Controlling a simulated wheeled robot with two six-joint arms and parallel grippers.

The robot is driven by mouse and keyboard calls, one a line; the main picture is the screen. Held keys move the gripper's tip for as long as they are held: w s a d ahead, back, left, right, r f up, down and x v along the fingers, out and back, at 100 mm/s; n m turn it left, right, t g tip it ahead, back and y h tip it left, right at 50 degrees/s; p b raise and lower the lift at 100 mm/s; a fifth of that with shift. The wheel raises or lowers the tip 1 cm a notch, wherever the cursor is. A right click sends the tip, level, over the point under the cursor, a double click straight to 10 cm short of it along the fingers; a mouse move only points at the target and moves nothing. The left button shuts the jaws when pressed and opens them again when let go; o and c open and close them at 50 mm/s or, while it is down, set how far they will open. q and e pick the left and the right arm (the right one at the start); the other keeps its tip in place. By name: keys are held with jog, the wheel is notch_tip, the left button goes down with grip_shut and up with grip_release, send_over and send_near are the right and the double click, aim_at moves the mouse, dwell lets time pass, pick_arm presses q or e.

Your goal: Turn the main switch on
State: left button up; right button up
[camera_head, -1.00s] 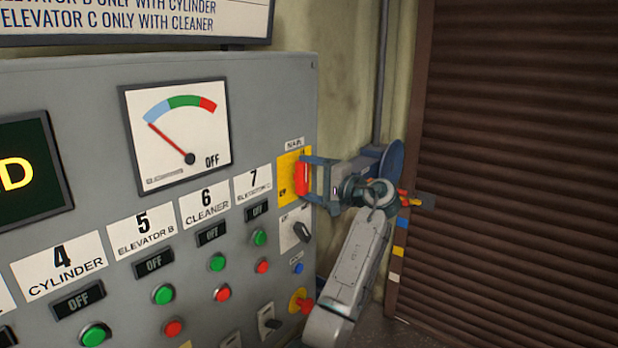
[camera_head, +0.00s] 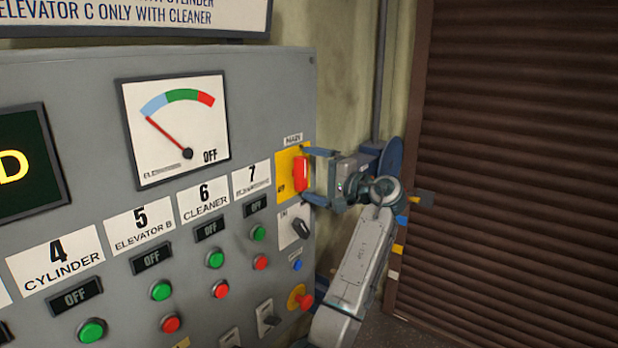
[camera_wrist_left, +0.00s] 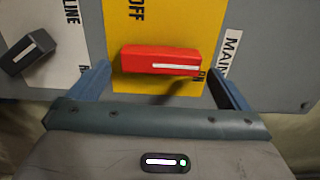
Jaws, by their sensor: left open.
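The main switch is a red bar handle (camera_head: 301,174) on a yellow plate (camera_head: 285,190) under a MAIN label, at the right edge of the grey panel. The handle stands upright in the head view. My left gripper (camera_head: 312,176) is open at the handle, one finger above it and one below. In the left wrist view the red handle (camera_wrist_left: 160,60) lies crosswise between the open fingers (camera_wrist_left: 160,82), near its two ends. OFF and ON are printed on the yellow plate (camera_wrist_left: 130,25). Contact between fingers and handle cannot be told. My right gripper is not in view.
A black selector knob (camera_head: 300,228) sits just below the main switch, with a red emergency button (camera_head: 303,300) lower down. The dial gauge (camera_head: 175,130) has its needle at the left. A brown shutter (camera_head: 520,150) stands to the right.

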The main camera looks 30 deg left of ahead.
pick_arm(q)
jog(key=d+b, duration=0.4)
jog(key=d, duration=0.5)
jog(key=shift+s+d, duration=0.25)
jog(key=shift+s, duration=0.05)
